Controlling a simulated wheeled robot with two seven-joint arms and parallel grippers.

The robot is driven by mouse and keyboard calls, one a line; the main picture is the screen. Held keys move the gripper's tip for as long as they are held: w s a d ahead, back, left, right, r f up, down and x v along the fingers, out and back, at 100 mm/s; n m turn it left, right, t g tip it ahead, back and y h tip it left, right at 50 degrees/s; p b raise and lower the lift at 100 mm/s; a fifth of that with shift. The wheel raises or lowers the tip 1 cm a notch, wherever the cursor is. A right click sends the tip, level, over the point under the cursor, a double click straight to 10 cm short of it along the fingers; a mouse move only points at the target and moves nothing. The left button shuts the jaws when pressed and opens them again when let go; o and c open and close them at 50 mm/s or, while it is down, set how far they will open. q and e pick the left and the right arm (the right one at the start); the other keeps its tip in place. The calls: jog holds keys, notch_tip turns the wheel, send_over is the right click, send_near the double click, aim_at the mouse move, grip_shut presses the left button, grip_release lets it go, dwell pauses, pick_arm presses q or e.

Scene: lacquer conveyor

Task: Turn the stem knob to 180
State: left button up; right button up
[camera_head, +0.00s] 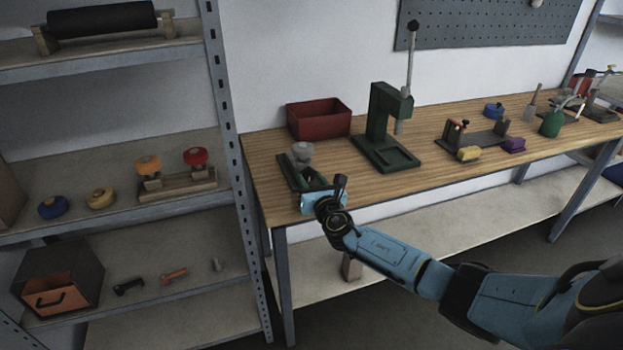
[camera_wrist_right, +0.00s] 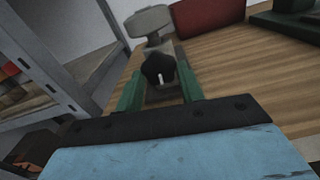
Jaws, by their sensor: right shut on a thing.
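The stem knob (camera_wrist_right: 159,68) is black with a short white mark, which points down in the wrist view. A grey round wheel (camera_head: 302,151) stands up behind the knob, and also shows in the wrist view (camera_wrist_right: 149,20). My right gripper (camera_head: 324,193) is at the near side of this fixture, shut on the stem knob. My left gripper is not in view.
A red bin (camera_head: 319,121) and a green press (camera_head: 386,130) with a tall lever stand behind and right of the fixture. A metal shelf (camera_head: 226,110) rises close on the left. The wooden bench top (camera_head: 440,165) has clear room in front of the press.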

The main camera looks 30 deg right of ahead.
jog(key=shift+n, duration=0.7)
jog(key=o, duration=1)
jog(key=p+v, duration=0.2)
jog(key=v, duration=1.1)
jog(key=shift+s+a+p, duration=0.1)
jog(key=shift+s+p, duration=0.05)
jog(key=shift+p, duration=0.15)
